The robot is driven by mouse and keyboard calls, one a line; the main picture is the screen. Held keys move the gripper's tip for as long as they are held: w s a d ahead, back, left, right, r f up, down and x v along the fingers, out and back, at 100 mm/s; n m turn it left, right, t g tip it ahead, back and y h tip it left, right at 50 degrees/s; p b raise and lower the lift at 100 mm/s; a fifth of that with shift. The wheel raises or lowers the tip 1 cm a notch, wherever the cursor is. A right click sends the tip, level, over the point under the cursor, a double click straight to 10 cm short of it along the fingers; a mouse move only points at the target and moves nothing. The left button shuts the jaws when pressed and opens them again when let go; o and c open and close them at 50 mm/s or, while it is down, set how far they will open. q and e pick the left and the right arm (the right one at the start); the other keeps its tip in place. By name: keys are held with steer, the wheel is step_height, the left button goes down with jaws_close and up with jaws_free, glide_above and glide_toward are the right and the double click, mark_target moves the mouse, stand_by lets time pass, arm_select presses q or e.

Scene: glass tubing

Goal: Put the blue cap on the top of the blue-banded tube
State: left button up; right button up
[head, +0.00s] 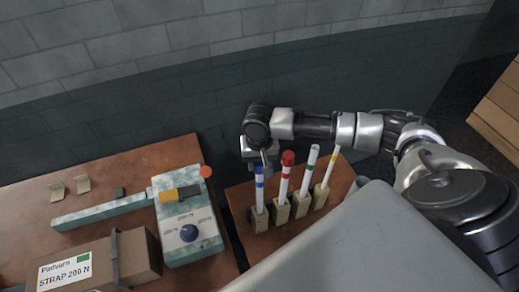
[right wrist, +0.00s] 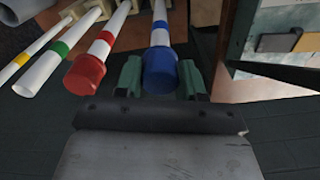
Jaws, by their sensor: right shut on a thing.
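The blue cap (right wrist: 160,70) is between the two fingers of my right gripper (right wrist: 160,80), which is shut on it. It lines up with the upper end of the white blue-banded tube (right wrist: 160,22) and appears to meet it; whether it is fully seated I cannot tell. In the head view the blue-banded tube (head: 260,197) stands upright in the leftmost holder. My right gripper (head: 262,160) is at its top and partly hides it. My left gripper is not in view.
To the right stand a red-banded tube with a red cap (head: 288,158), a green-banded tube (head: 309,170) and a yellow-banded tube (head: 327,170), each in a holder. A device with a blue knob (head: 189,232) and a strap box (head: 140,255) are on the left table.

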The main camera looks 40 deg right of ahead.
steer(key=o, duration=1.5)
steer(key=shift+r+p, duration=0.5)
steer(key=shift+r, duration=3.55)
